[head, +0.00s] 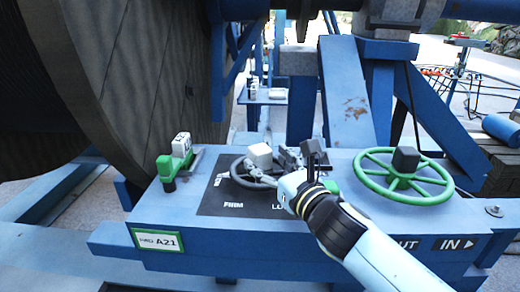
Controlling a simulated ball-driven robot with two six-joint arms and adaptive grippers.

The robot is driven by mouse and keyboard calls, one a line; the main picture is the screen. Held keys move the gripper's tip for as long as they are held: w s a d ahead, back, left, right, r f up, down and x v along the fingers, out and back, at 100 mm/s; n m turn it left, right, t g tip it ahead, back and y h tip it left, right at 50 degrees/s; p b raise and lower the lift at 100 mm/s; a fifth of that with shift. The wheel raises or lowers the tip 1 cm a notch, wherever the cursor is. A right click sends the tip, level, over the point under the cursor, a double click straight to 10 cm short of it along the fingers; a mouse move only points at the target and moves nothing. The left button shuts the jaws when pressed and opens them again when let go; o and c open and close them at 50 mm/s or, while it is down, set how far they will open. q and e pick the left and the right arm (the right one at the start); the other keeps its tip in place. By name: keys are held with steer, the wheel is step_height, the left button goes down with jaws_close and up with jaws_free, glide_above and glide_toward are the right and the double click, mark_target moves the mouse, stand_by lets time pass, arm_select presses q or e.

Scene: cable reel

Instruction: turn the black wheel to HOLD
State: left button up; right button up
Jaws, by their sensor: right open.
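The black wheel (240,180) lies flat over a dark label plate on the blue bench top, with a pale block (260,153) at its centre. My right arm comes in from the lower right. My right gripper (281,164) is open at the right side of the wheel, close to the rim. I cannot tell whether its fingers touch the rim. The gripper and forearm hide the right part of the wheel and some of the plate's lettering. The word HOLD is not readable. My left gripper is not in view.
A green wheel (370,180) with a dark hub block stands to the right. A green and white lever (175,163) stands to the left. A large wooden reel (130,80) fills the upper left. Blue frame struts (348,95) rise behind the bench (210,232).

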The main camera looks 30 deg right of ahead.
mark_target(265, 159)
steer(key=w, duration=0.4)
steer(key=shift+w, duration=0.1)
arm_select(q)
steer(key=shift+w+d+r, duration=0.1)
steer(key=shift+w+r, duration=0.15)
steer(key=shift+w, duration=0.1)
arm_select(e)
jaws_close()
